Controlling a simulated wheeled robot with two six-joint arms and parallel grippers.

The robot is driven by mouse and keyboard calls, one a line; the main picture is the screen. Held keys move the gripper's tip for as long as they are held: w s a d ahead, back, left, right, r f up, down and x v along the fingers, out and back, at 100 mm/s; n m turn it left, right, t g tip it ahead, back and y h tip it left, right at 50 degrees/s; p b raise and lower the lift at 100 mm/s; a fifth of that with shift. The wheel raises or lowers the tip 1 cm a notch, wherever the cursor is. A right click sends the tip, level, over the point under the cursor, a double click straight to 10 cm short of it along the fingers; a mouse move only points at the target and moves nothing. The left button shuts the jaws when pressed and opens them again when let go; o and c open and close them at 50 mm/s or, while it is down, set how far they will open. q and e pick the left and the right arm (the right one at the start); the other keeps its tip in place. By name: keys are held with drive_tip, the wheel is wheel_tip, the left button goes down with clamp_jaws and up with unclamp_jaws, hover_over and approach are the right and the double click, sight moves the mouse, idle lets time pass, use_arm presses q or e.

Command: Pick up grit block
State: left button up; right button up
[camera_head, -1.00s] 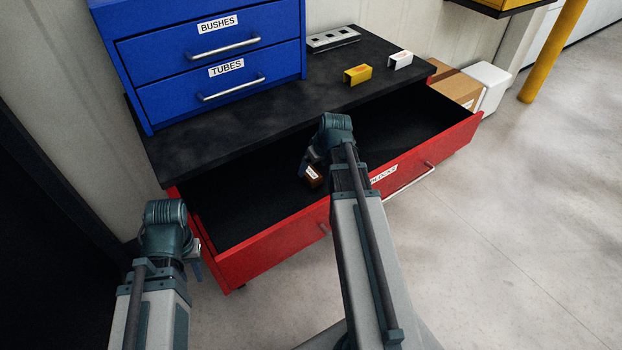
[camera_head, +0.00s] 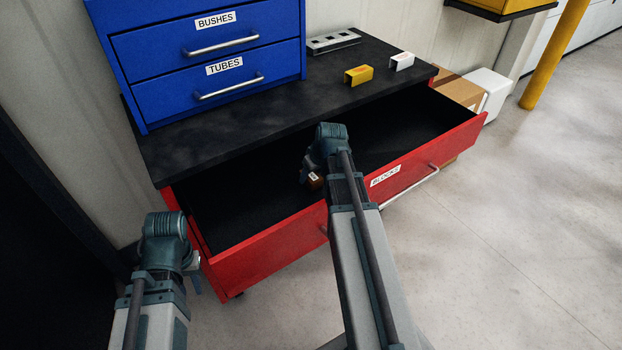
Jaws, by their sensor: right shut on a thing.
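The grit block appears as a small brown block (camera_head: 316,182) with a white label, mostly hidden behind my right wrist. It is over the open red drawer (camera_head: 262,252) labelled BLOCKS. My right gripper (camera_head: 310,174) is shut on the block, its fingers largely covered by the wrist. I cannot tell how far the block is above the drawer floor. My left gripper (camera_head: 194,274) is at the lower left, outside the drawer's front left corner and apart from the block. Its fingers show only in part, so its opening is unclear.
Boxes (camera_head: 459,90) and a yellow post (camera_head: 552,58) stand at right. The floor at right is clear.

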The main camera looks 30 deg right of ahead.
sight(311, 174)
clamp_jaws()
drive_tip(key=shift+r+p, duration=0.5)
drive_tip(key=shift+p, duration=0.05)
wheel_tip(311, 174, up, 3)
drive_tip(key=p, duration=0.2)
drive_tip(key=shift+f+p, duration=0.1)
drive_tip(key=shift+p, duration=0.3)
drive_tip(key=s+d, duration=0.3)
drive_tip(key=d, duration=0.1)
drive_tip(key=s+d, duration=0.3)
drive_tip(key=d, duration=0.1)
drive_tip(key=s+d+r+p, duration=0.1)
drive_tip(key=s+d, duration=0.2)
drive_tip(key=d, duration=0.2)
drive_tip(key=shift+s+r, duration=0.1)
drive_tip(key=shift+s, duration=0.15)
